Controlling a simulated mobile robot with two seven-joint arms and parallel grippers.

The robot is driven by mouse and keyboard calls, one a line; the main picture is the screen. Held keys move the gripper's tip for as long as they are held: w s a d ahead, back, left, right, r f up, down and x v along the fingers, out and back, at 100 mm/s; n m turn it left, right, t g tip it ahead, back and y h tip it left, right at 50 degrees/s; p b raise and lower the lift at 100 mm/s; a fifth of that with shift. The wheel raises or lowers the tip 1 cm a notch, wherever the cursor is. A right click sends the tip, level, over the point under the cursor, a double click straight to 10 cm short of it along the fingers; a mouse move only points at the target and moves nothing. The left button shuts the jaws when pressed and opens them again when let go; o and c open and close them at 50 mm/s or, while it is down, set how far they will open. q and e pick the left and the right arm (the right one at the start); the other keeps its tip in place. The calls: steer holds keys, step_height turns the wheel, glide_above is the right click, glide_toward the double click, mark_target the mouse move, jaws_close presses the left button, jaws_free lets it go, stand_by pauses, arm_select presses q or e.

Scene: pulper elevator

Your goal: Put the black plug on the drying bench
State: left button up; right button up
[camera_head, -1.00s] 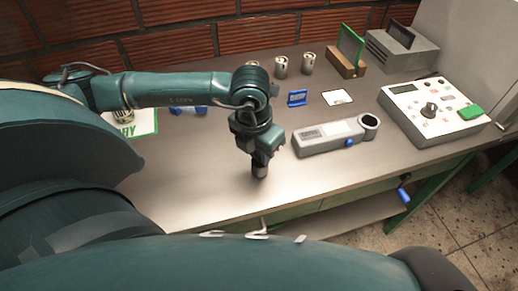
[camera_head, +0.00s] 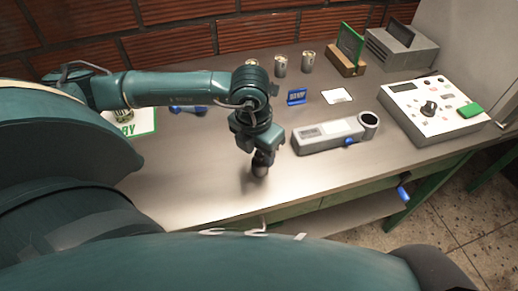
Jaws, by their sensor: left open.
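My left gripper (camera_head: 262,168) points down over the bare front middle of the metal table, left of a grey handheld meter. It is open. A small dark, rounded shape with a greyish lower end shows at its fingertips; I cannot tell whether it is the black plug or only the fingers. No black plug can be made out elsewhere. A white and green mat (camera_head: 143,122) with partly hidden lettering lies at the table's left, with a can (camera_head: 124,116) on it, partly behind my left arm. I cannot tell which surface is the drying bench. My right gripper is not in view.
The grey meter (camera_head: 325,135) with a round cup lies right of the gripper. A white control box (camera_head: 430,110) stands farther right. Metal cans (camera_head: 280,66), a blue sign (camera_head: 297,96) and a white card (camera_head: 337,96) are behind. The table's front middle is clear.

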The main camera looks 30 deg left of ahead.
arm_select(q)
step_height(320, 180, up, 12)
steer(key=s, duration=0.1)
steer(key=shift+s+b, duration=0.25)
steer(key=shift+b, duration=0.05)
stand_by(0.4)
